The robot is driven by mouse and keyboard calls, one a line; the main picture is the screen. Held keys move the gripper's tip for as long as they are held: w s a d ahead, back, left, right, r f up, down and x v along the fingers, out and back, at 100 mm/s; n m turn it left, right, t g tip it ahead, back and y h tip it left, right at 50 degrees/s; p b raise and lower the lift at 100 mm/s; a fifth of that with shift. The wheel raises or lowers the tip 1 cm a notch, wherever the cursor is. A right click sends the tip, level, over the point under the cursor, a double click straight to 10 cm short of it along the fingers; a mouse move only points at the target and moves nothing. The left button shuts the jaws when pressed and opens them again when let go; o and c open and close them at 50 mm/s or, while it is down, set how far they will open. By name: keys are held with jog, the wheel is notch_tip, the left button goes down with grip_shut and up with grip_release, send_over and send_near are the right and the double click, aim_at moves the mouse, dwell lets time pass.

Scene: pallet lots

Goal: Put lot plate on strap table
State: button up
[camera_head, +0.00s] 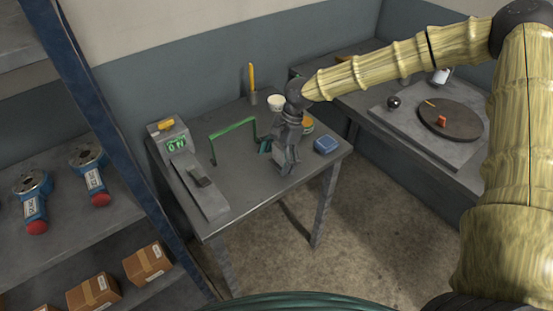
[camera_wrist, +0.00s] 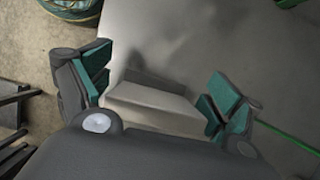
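My gripper (camera_head: 280,150) is low over the grey table (camera_head: 240,176) in the head view, pointing down. In the wrist view my gripper (camera_wrist: 158,92) has its green-padded fingers wide apart. A pale grey block-like piece (camera_wrist: 155,108), likely the lot plate, lies between them, with a finger at either end; I see no clear grip on it. My gripper mostly hides this piece in the head view. I cannot tell for sure which surface is the strap table; a second table (camera_head: 384,120) at right holds a grey slab with a dark round disc (camera_head: 452,128).
A shelf (camera_head: 65,190) with blue-red tools and cartons stands left.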

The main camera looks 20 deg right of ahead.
dwell(0.3)
jog(key=b+v, duration=0.1)
jog(key=v, duration=1.1)
jog(key=shift+d, duration=0.1)
